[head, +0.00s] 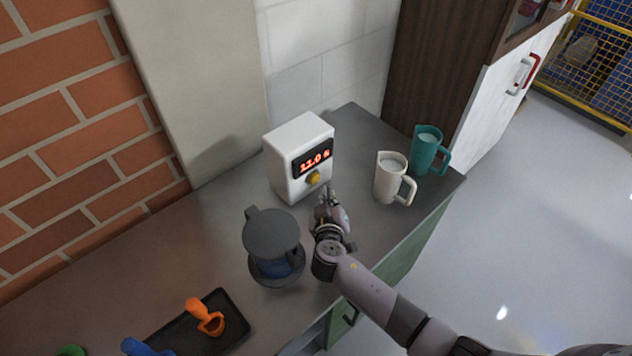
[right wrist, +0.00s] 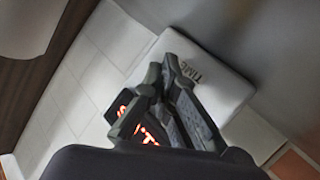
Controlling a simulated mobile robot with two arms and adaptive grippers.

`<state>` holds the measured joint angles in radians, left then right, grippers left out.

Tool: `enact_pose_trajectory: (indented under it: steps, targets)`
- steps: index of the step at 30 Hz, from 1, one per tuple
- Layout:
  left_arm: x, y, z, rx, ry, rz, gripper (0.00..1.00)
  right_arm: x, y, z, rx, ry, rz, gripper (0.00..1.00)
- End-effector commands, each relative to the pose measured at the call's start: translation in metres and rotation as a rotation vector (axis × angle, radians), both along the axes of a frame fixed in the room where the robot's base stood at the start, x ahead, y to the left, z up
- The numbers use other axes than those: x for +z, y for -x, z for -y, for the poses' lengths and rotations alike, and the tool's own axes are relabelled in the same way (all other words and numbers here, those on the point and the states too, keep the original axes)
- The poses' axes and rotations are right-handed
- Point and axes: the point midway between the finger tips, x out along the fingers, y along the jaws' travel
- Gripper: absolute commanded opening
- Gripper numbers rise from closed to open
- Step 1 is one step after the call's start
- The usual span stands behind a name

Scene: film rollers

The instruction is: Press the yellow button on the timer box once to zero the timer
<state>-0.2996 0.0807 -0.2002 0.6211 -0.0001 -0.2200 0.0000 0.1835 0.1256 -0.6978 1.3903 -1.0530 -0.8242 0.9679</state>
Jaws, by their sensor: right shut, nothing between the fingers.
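The white timer box (head: 290,180) stands on the counter against the wall, and its dark display reads about 11.0 s in red. The yellow button (head: 313,179) sits on its front below the display. My right gripper (head: 328,192) is shut and empty, its fingertips just in front of and slightly below the button; I cannot tell whether they touch anything. In the right wrist view the shut fingers (right wrist: 155,80) cover part of the timer box (right wrist: 205,75) and its red digits, and the button is hidden. My left gripper is not in view.
A dark lidded vessel (head: 272,235) stands left of my right gripper. A white mug (head: 388,180) and a teal mug (head: 426,152) stand to the right. A black tray (head: 235,328) with an orange scoop (head: 204,316) lies at the front left.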

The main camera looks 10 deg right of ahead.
Motion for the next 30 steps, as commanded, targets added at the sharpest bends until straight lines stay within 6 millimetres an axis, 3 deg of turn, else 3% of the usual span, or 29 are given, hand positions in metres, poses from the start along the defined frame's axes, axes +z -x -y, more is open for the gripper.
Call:
enact_pose_trajectory:
  steps: [6,30]
  targets:
    - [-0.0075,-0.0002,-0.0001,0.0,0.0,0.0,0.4,-0.0002,-0.0093,-0.0063,0.0,0.0,0.001,0.0]
    - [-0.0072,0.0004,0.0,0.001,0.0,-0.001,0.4,0.0004,-0.0097,-0.0064,0.0,0.0,0.001,0.0]
